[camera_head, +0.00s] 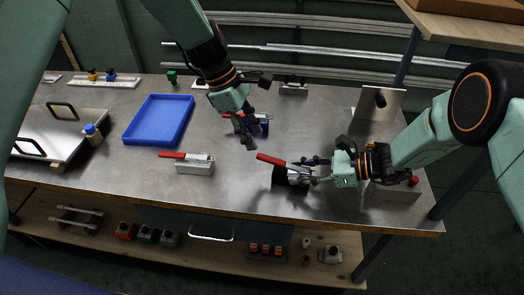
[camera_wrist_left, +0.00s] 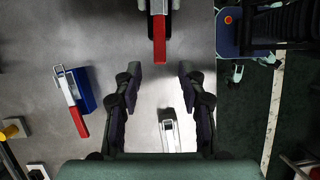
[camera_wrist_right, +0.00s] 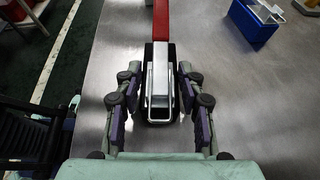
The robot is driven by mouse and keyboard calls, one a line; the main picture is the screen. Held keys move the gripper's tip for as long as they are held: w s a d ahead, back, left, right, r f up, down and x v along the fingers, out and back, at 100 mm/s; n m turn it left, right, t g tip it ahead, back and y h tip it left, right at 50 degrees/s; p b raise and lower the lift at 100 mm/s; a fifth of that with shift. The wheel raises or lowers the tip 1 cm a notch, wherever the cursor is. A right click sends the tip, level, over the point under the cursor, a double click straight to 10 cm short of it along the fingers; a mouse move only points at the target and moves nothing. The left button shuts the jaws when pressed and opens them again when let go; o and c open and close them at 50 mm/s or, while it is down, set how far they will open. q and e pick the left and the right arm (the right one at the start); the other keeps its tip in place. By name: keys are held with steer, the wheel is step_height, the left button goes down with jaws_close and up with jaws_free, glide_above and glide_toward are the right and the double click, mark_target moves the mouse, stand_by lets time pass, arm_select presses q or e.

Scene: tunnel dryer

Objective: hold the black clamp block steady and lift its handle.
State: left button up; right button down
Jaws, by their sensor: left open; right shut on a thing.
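The black clamp block (camera_head: 283,178) stands on the metal table with a silver clamp on top. Its red handle (camera_head: 271,160) points left, away from my right gripper. My right gripper (camera_head: 312,174) is shut on the block, with a finger on each side in the right wrist view (camera_wrist_right: 160,78). My left gripper (camera_head: 244,137) is open and empty, above the table to the upper left of the block. In the left wrist view, the red handle (camera_wrist_left: 159,46) points down towards the gap between my open fingers (camera_wrist_left: 160,75), apart from them.
A blue clamp block (camera_wrist_left: 86,92) stands behind my left gripper. A grey clamp block (camera_head: 195,167) with a red handle stands left of the black one. A blue tray (camera_head: 128,137) lies further left. Bare table lies between the grey and black blocks.

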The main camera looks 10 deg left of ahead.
mark_target(264, 156)
arm_select(q)
steer(key=x, duration=0.6)
steer(key=shift+d+f, duration=0.15)
steer(key=shift+f, duration=0.2)
steer(key=shift+c, duration=0.4)
jaws_close()
